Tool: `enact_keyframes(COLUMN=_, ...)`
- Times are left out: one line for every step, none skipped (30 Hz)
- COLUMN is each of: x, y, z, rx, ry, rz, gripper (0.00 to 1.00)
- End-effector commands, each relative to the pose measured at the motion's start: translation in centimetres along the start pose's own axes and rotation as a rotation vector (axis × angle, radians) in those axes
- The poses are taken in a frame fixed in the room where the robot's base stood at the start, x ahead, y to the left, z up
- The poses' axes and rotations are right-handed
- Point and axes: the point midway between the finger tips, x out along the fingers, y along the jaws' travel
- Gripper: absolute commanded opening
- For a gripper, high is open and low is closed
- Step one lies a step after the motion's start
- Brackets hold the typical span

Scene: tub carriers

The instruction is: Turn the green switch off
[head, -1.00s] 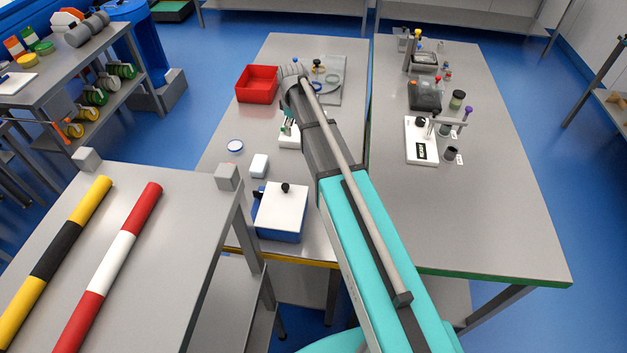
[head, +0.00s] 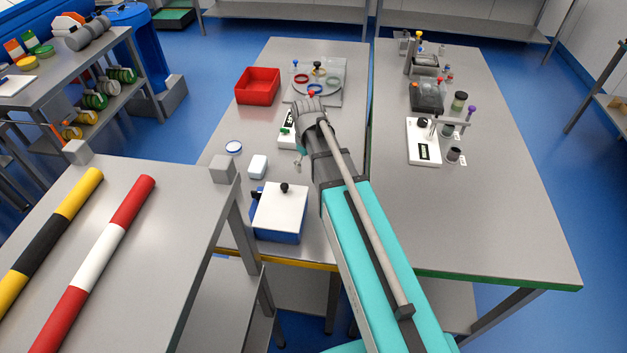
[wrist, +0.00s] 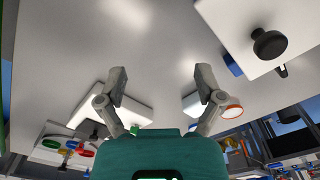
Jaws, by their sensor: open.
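The green switch (head: 285,130) is a small green part on a white base on the middle table, partly hidden by my arm in the head view. Whether it is on or off cannot be told. In the wrist view, the white base (wrist: 88,112) lies behind the left finger, and a bit of green (wrist: 135,130) shows at the edge of my gripper's body. My gripper (wrist: 161,76) is open and empty, its fingers spread over bare grey tabletop. In the head view, a fingertip (head: 299,161) shows just on the near side of the base.
A blue box with a white lid (head: 281,206) and black knob stands nearer. A pale block (head: 258,166) and a round dish (head: 234,147) lie left of my gripper. A red tray (head: 257,86) and a grey plate with coloured rings (head: 331,84) are farther back.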

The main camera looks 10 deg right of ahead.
Motion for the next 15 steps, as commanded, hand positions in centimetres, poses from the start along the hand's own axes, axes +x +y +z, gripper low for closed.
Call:
enact_keyframes(x=0.5, y=-0.3, z=1.0, rx=0.019, ry=0.0, rz=0.0, gripper=0.86)
enact_keyframes(x=0.6, y=-0.5, z=1.3, rx=0.031, ry=0.0, rz=0.0, gripper=0.86)
enact_keyframes(x=0.7, y=-0.6, z=1.7, rx=0.046, ry=0.0, rz=0.0, gripper=0.86)
enact_keyframes(x=0.8, y=-0.7, z=2.0, rx=0.057, ry=0.0, rz=0.0, gripper=0.86)
enact_keyframes(x=0.9, y=-0.8, z=2.3, rx=0.068, ry=0.0, rz=0.0, gripper=0.86)
enact_keyframes(x=1.0, y=-0.9, z=2.7, rx=0.08, ry=0.0, rz=0.0, gripper=0.86)
enact_keyframes(x=1.1, y=-1.0, z=3.0, rx=0.089, ry=0.0, rz=0.0, gripper=0.86)
enact_keyframes(x=1.2, y=-1.1, z=3.2, rx=0.098, ry=0.0, rz=0.0, gripper=0.86)
enact_keyframes(x=1.3, y=-1.2, z=3.4, rx=0.108, ry=0.0, rz=0.0, gripper=0.86)
enact_keyframes(x=1.3, y=-1.2, z=3.6, rx=0.114, ry=0.0, rz=0.0, gripper=0.86)
enact_keyframes(x=1.4, y=-1.3, z=3.8, rx=0.12, ry=0.0, rz=0.0, gripper=0.86)
enact_keyframes(x=1.4, y=-1.3, z=3.9, rx=0.127, ry=0.0, rz=0.0, gripper=0.86)
enact_keyframes(x=1.4, y=-1.4, z=4.0, rx=0.132, ry=0.0, rz=0.0, gripper=0.86)
enact_keyframes(x=1.5, y=-1.4, z=4.1, rx=0.135, ry=0.0, rz=0.0, gripper=0.86)
enact_keyframes(x=1.5, y=-1.4, z=4.2, rx=0.138, ry=0.0, rz=0.0, gripper=0.86)
